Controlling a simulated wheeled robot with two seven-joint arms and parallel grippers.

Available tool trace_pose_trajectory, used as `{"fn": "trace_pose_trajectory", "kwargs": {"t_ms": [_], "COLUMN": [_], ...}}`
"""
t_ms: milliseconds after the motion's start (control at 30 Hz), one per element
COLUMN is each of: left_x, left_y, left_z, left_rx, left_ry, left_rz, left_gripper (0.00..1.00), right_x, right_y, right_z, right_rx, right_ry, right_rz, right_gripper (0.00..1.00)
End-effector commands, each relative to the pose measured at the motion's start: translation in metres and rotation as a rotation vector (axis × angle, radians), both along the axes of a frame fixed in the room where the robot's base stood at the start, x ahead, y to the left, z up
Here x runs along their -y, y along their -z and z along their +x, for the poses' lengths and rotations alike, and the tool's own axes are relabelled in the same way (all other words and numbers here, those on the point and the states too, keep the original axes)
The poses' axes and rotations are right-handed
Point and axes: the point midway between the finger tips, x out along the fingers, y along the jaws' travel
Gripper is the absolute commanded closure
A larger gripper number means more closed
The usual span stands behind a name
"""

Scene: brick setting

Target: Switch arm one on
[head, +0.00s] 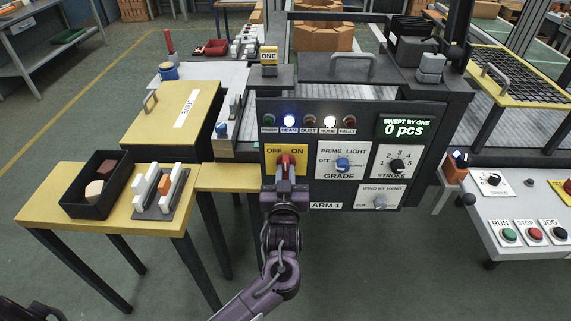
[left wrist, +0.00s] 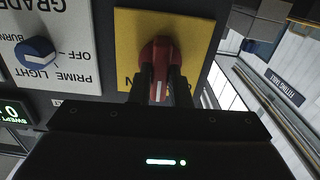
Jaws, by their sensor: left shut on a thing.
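The arm one control panel (head: 310,188), labelled ARM 1, stands ahead in the middle of the head view. Its red rotary switch (head: 285,160) sits on a yellow OFF/ON plate (head: 298,170) at the panel's left. My left gripper (head: 286,183) is shut on this red switch; the red knob also shows between the fingers in the left wrist view (left wrist: 158,68). The display (head: 404,127) reads "SWEPT BY ONE 0 pcs". My right gripper is not in view.
Beside the switch are a blue GRADE knob (head: 343,164), a black STROKE knob (head: 397,165) and a grey knob (head: 380,202). Indicator lamps (head: 289,121) run above. A yellow table (head: 150,222) with a black tray (head: 96,208) stands left. A RUN/STOP/JOG console (head: 530,215) stands right.

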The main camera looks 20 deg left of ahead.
Motion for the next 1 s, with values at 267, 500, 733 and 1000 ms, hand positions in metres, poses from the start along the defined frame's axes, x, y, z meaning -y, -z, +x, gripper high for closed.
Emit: {"fn": "trace_pose_trajectory", "kwargs": {"t_ms": [267,500,733,1000], "left_x": [0.000,0.001,0.001,0.001], "left_y": [-0.004,-0.004,-0.002,-0.001], "left_z": [0.000,0.000,0.000,0.000], "left_rx": [-0.076,-0.136,-0.184,-0.218], "left_ry": [-0.001,0.000,0.001,0.000], "left_rz": [0.255,0.467,0.635,0.756], "left_gripper": [1.00,1.00,1.00,1.00], "right_x": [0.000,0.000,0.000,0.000], "right_y": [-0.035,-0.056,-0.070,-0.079], "right_z": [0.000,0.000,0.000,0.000], "right_rx": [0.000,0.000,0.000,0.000], "right_ry": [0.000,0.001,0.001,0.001], "right_rz": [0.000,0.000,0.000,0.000], "right_gripper": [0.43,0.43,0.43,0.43]}}
